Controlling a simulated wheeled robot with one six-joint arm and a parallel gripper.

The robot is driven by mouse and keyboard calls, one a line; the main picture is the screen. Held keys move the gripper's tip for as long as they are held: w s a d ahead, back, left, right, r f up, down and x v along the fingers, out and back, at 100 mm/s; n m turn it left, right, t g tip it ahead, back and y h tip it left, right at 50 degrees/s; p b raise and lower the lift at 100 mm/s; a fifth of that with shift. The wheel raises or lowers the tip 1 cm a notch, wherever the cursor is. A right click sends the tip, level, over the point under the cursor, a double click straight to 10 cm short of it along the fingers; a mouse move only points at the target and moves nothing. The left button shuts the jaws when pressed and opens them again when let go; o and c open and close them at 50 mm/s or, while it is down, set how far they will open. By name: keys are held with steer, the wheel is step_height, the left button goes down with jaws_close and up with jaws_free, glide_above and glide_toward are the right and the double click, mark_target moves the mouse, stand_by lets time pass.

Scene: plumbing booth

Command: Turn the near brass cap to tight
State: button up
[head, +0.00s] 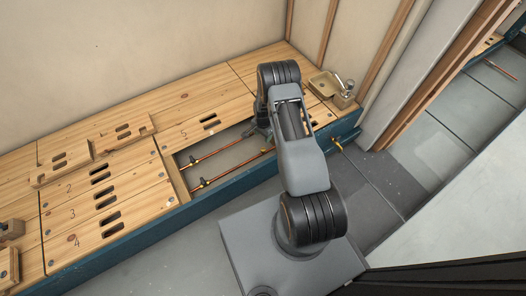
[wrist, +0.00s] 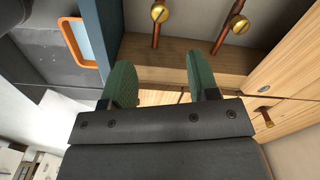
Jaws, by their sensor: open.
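Two copper pipes, a far one (head: 217,147) and a near one (head: 235,167), run side by side through an open bay in the wooden deck. In the wrist view, two round brass caps show at the top, a left one (wrist: 160,13) and a right one (wrist: 239,24), each on a copper pipe. The fingertips are apart from both caps. In the head view my arm hides the pipes' right ends.
Numbered wooden panels (head: 106,216) with slots cover the deck left of the bay. Loose slotted boards (head: 62,165) lie on it. A blue rim (head: 205,206) edges the bench front.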

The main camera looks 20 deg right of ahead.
mark_target(263, 149)
step_height(263, 149, down, 12)
steer(key=b, duration=0.4)
steer(key=shift+f+b, duration=0.25)
steer(key=shift+b, duration=0.05)
steer(key=c, duration=0.9)
steer(key=shift+c, duration=0.2)
steer(key=m+b, duration=0.2)
steer(key=m, duration=0.4)
steer(key=m+b, duration=0.1)
steer(key=m, duration=0.5)
steer(key=shift+b, duration=0.4)
steer(key=shift+m, duration=0.3)
